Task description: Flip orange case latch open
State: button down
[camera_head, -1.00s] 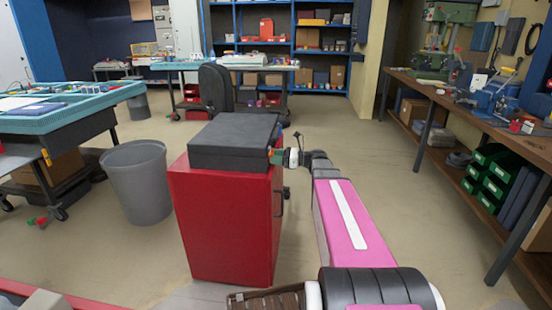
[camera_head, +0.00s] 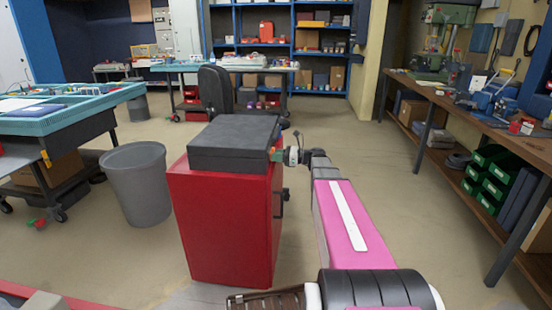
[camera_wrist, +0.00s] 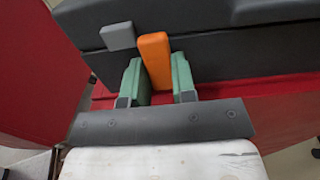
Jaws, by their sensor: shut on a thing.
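A black case (camera_head: 230,145) lies closed on top of a red cabinet (camera_head: 222,228). Its orange latch (camera_wrist: 154,52) stands out from the case's dark side in the wrist view, slightly tilted. A grey latch or block (camera_wrist: 117,37) sits on the case just left of it. My gripper (camera_wrist: 158,80) has its two green fingers on either side of the orange latch's lower part and is shut on it. In the head view my gripper (camera_head: 277,154) is at the case's right side, where the latch is mostly hidden.
A grey bin (camera_head: 138,185) stands left of the red cabinet. A teal-topped table (camera_head: 70,120) is at far left. A long workbench (camera_head: 470,110) with tools lines the right. The floor between cabinet and workbench is open apart from my arm.

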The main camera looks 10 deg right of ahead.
jog(key=shift+w, duration=0.2)
jog(key=c, duration=0.9)
grip_release()
jog(key=shift+d, duration=0.1)
jog(key=v, duration=1)
jog(key=shift+s+d, duration=0.15)
jog(key=shift+d, duration=0.25)
